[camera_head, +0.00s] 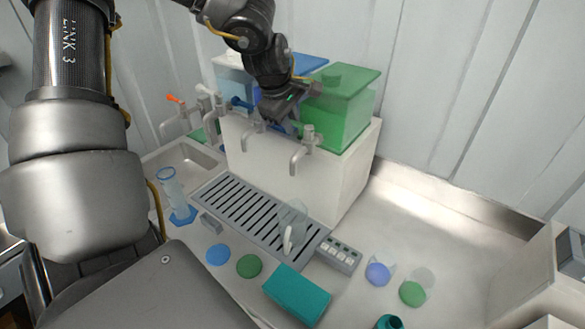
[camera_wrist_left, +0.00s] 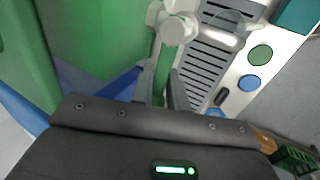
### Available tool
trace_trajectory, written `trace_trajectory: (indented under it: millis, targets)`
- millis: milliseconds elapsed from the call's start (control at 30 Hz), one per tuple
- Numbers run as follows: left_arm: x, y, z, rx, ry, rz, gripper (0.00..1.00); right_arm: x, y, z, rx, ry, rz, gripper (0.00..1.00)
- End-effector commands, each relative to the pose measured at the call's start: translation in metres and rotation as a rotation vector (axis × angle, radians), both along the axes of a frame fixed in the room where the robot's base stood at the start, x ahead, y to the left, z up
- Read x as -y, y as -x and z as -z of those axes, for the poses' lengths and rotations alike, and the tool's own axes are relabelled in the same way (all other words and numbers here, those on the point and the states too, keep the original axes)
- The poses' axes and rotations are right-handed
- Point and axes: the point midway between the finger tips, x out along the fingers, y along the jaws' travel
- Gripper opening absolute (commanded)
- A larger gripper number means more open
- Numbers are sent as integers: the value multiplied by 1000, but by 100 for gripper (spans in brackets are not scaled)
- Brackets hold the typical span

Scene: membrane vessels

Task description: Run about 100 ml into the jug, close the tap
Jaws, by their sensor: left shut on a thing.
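My left gripper (camera_head: 292,118) is at the row of taps, in front of the green tank (camera_head: 343,108). In the left wrist view it is shut on a green tap lever (camera_wrist_left: 163,72). That lever belongs to the grey tap (camera_head: 303,148), whose body also shows in the left wrist view (camera_wrist_left: 174,30). The clear jug (camera_head: 293,217) stands on the slotted drip grate (camera_head: 232,205), below this tap. Its level and any stream from the spout are too faint to tell. My right gripper is not in view.
Other taps stand to the left, one with a blue lever (camera_head: 240,103), and one with an orange lever (camera_head: 174,98) over the sink (camera_head: 190,160). A measuring cylinder (camera_head: 172,188), a teal box (camera_head: 297,295) and a keypad (camera_head: 339,254) stand around the grate.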

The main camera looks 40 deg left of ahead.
Motion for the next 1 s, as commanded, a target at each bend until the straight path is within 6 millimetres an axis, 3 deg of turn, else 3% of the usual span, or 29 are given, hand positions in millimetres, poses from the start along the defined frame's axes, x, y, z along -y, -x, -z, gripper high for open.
trace_trajectory:
  millis: [167, 333, 600, 733, 1000]
  targets:
    - [1, 2, 3, -3, 1, -19, 0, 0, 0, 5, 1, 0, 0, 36]
    - [3, 9, 5, -3, -2, -154, 0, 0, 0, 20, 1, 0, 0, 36]
    - [4, 14, 3, -6, 2, -245, 0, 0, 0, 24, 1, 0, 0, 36]
    - [8, 18, 6, -5, -1, -344, 0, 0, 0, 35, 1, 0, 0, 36]
    - [10, 24, 2, -6, 3, -473, 0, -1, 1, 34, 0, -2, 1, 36]
